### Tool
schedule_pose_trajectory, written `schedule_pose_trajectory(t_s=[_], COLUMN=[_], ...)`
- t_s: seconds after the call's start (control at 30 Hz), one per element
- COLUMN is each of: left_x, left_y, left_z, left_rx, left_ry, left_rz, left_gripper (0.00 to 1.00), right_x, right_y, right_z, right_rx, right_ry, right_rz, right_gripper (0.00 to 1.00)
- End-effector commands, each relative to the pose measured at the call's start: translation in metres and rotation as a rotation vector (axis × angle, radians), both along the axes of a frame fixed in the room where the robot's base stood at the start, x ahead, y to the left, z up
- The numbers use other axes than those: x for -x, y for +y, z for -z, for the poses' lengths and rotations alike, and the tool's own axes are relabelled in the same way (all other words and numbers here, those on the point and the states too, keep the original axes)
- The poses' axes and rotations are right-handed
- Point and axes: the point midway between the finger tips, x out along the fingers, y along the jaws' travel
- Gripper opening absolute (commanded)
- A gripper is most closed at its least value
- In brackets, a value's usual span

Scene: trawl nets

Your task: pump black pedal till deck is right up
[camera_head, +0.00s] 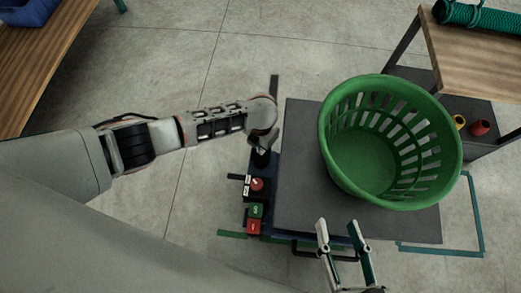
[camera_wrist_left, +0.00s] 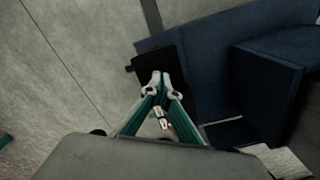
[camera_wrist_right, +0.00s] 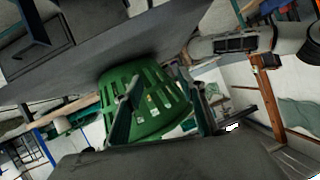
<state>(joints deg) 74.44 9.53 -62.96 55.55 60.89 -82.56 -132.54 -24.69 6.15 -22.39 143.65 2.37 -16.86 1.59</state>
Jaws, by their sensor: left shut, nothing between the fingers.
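The black pedal (camera_wrist_left: 152,62) shows in the left wrist view, at the edge of the blue lift base (camera_wrist_left: 215,45). My left gripper (camera_wrist_left: 159,76) is shut and empty, with its tips over the pedal; I cannot tell whether they touch it. In the head view my left gripper (camera_head: 262,152) is at the left side of the lift and mostly hides the pedal. The dark grey deck (camera_head: 300,190) carries a green basket (camera_head: 365,160). My right gripper (camera_head: 342,232) is open and empty at the deck's near edge; in the right wrist view its fingers (camera_wrist_right: 165,95) are apart.
Red and green control blocks (camera_head: 255,210) sit beside the deck's left edge. A wooden-topped bench (camera_head: 475,55) stands at the right, with a green net roll (camera_head: 480,15) on top. Another wooden table (camera_head: 40,60) is at the upper left. Floor between is clear.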

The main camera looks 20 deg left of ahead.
Motion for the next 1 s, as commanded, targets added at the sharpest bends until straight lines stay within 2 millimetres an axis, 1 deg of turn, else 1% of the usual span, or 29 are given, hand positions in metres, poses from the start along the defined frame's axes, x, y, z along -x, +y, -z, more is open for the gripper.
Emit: schedule_pose_trajectory(t_s=[0.17,0.27,0.53,1.0], left_x=[0.000,-0.001,-0.005,-0.004], left_y=[0.000,0.000,0.000,0.000], left_z=[0.000,-0.004,-0.027,-0.061], left_rx=[0.000,0.000,0.001,0.001], left_ry=[0.000,-0.002,-0.009,-0.008], left_rz=[0.000,0.000,0.000,0.000], left_gripper=[0.00,0.00,0.00,0.00], right_x=[0.000,-0.002,-0.011,-0.025], right_y=[0.001,0.001,0.001,0.001], right_z=[-0.001,-0.005,-0.029,-0.068], right_rx=[-0.006,-0.008,-0.010,-0.011], right_ry=[0.000,-0.008,-0.054,-0.131], right_rz=[0.002,0.003,0.002,0.002], right_gripper=[0.40,0.40,0.40,0.40])
